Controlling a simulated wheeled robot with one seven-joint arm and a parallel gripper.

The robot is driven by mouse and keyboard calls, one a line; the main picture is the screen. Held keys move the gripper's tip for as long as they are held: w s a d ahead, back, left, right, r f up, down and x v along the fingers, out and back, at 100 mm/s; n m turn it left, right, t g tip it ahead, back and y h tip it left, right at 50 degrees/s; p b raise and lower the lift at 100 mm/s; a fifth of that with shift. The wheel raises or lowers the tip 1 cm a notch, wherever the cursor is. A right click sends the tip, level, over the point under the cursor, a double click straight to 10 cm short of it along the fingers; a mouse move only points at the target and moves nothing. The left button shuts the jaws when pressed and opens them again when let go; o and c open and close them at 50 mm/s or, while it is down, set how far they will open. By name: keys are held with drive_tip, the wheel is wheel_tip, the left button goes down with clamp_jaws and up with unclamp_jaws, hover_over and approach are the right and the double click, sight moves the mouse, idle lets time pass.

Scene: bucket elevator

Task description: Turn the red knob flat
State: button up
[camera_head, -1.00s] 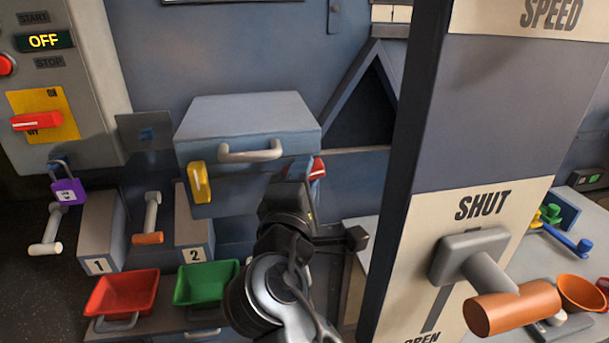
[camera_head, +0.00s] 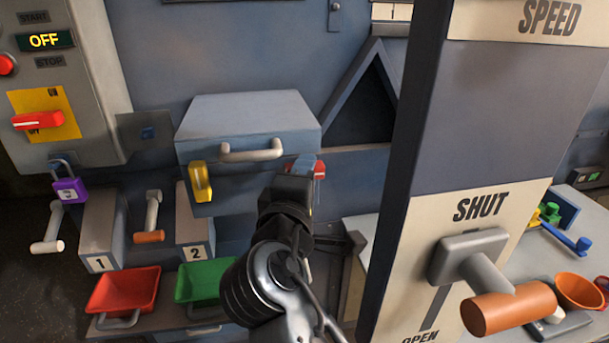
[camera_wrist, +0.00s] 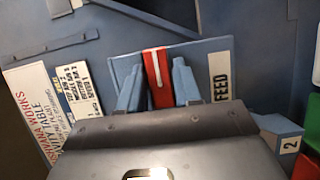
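The red knob (camera_wrist: 158,78) has a white line along it and sits on a blue-grey plate marked FEED (camera_wrist: 219,75). In the wrist view it stands nearly upright between the two blue fingers of my gripper (camera_wrist: 157,85), one on each side. The fingers look apart, with the knob between them; whether they touch it is hard to tell. In the head view the red knob (camera_head: 319,169) shows just right of my gripper (camera_head: 300,165), and most of it is hidden. Another red knob (camera_head: 38,120) lies about level on a yellow plate at far left.
A grey box with a handle (camera_head: 252,150) and a yellow latch (camera_head: 201,182) is just left of my gripper. A post with an orange-handled lever (camera_head: 510,308) stands at the right. Red (camera_head: 123,290) and green (camera_head: 204,281) trays lie below at left.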

drive_tip(key=shift+o, duration=1.4)
drive_tip(key=s+b, duration=0.1)
drive_tip(key=s, duration=0.6)
drive_tip(key=shift+s+a, duration=0.35)
drive_tip(key=shift+a, duration=0.1)
